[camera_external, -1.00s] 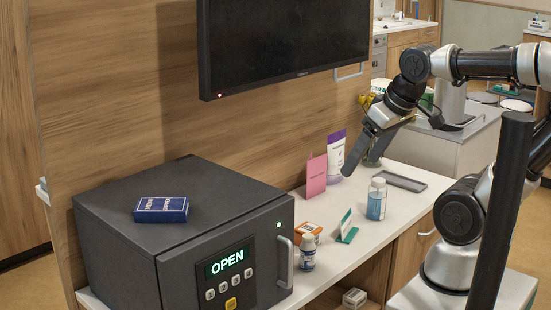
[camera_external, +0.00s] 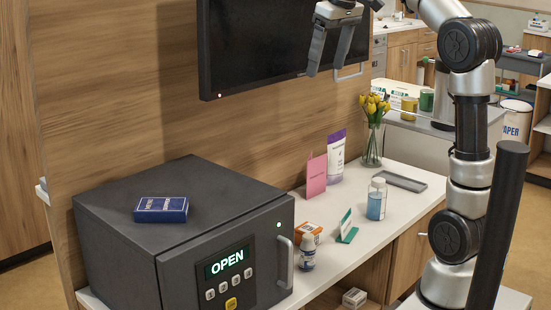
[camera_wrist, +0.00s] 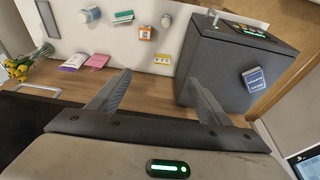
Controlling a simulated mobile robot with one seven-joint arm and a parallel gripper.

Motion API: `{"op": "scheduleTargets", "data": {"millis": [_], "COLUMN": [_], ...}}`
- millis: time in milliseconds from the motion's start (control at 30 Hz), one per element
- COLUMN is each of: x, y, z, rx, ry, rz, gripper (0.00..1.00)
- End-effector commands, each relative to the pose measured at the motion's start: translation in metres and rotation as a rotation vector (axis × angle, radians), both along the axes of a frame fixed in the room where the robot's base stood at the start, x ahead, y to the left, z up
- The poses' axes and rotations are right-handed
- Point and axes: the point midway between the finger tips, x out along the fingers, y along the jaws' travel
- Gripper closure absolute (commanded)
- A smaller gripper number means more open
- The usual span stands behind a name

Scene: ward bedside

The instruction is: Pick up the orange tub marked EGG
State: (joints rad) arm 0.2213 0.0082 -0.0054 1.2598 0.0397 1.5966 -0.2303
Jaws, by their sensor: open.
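I cannot make out an orange tub marked EGG in either view. A small orange box (camera_external: 308,231) stands on the counter beside the oven; it also shows in the wrist view (camera_wrist: 145,33), with no EGG mark readable. A yellow tub (camera_external: 409,107) and a green tub (camera_external: 427,100) stand on the far surface behind the flowers; their markings are too small to read. My gripper (camera_external: 331,62) is open and empty, high in front of the black screen, fingers pointing down. In the wrist view its fingers (camera_wrist: 159,80) are apart with nothing between them.
A dark oven (camera_external: 180,240) reading OPEN fills the left, with a blue box (camera_external: 161,209) on top. The counter (camera_external: 350,262) holds a small bottle (camera_external: 308,252), a blue bottle (camera_external: 376,200), a pink card (camera_external: 316,176), a purple-white tube (camera_external: 336,157), a tray (camera_external: 402,182) and flowers (camera_external: 373,130).

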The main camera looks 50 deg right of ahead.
Motion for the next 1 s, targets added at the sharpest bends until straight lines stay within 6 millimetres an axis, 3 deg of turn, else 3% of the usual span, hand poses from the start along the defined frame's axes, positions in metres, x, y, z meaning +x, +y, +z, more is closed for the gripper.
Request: {"op": "scheduleTargets", "data": {"millis": [33,100,400,733,1000], "x": [0.017,0.032,0.07,0.088,0.087], "y": [-0.014,-0.027,-0.069,-0.097,-0.096], "z": [-0.01,-0.014,-0.038,-0.062,-0.081], "rx": [0.003,0.004,0.014,0.023,0.024], "ry": [0.019,0.038,0.094,0.13,0.132], "rz": [-0.003,0.001,0.012,0.022,0.023], "gripper": [0.28,0.28,0.28,0.28,0.28]}}
